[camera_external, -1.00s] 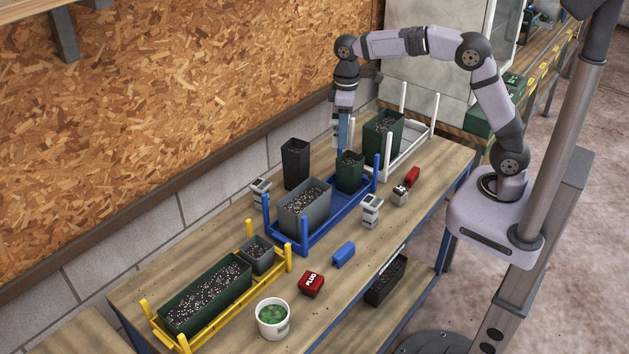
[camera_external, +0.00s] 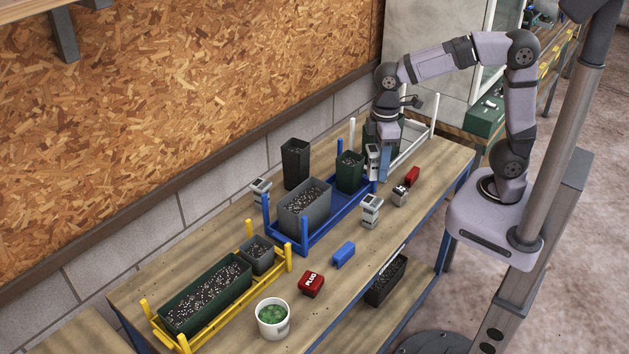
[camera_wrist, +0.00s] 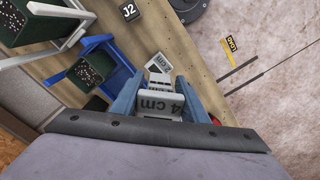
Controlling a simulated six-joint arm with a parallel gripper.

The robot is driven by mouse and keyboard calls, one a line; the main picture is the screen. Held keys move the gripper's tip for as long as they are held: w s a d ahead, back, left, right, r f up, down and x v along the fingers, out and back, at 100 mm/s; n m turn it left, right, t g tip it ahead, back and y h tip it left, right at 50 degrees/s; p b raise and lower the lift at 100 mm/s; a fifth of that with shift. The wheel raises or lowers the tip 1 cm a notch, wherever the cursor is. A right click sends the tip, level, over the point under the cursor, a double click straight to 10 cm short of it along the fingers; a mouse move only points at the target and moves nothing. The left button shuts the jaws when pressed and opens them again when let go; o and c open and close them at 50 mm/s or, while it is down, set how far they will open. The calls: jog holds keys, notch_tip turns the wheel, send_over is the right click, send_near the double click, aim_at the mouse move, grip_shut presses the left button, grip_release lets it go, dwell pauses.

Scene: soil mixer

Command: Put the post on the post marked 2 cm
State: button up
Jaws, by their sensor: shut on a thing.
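My gripper (camera_external: 385,172) has blue fingers, which also show in the wrist view (camera_wrist: 158,92). It is shut on a pale grey post marked 4 cm (camera_wrist: 163,106); the post (camera_external: 372,158) hangs upright at the fingers' left in the external view, above the table by the blue rack's right end. A similar grey-white post (camera_external: 371,211) stands on the table in front of the blue rack, and another (camera_external: 260,190) stands at the rack's left end. In the wrist view a pale labelled block (camera_wrist: 160,64) shows beyond the held post. I cannot make out which post is marked 2 cm.
A blue rack (camera_external: 330,228) holds planters. A white rack (camera_external: 412,150) is behind my gripper. A small grey-white piece (camera_external: 400,193) and a red block (camera_external: 412,175) lie right of the standing post. A blue block (camera_external: 344,254), red PLUG block (camera_external: 311,284) and white pot (camera_external: 273,318) lie nearer.

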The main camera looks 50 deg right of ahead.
jog(key=shift+f+p, duration=0.7)
jog(key=shift+f, duration=3.4)
jog(key=shift+f, duration=0.1)
jog(key=shift+f, duration=0.1)
jog(key=o, duration=1.1)
notch_tip(320, 180, up, 12)
jog(key=shift+r+b, duration=0.25)
jog(key=shift+b, duration=0.5)
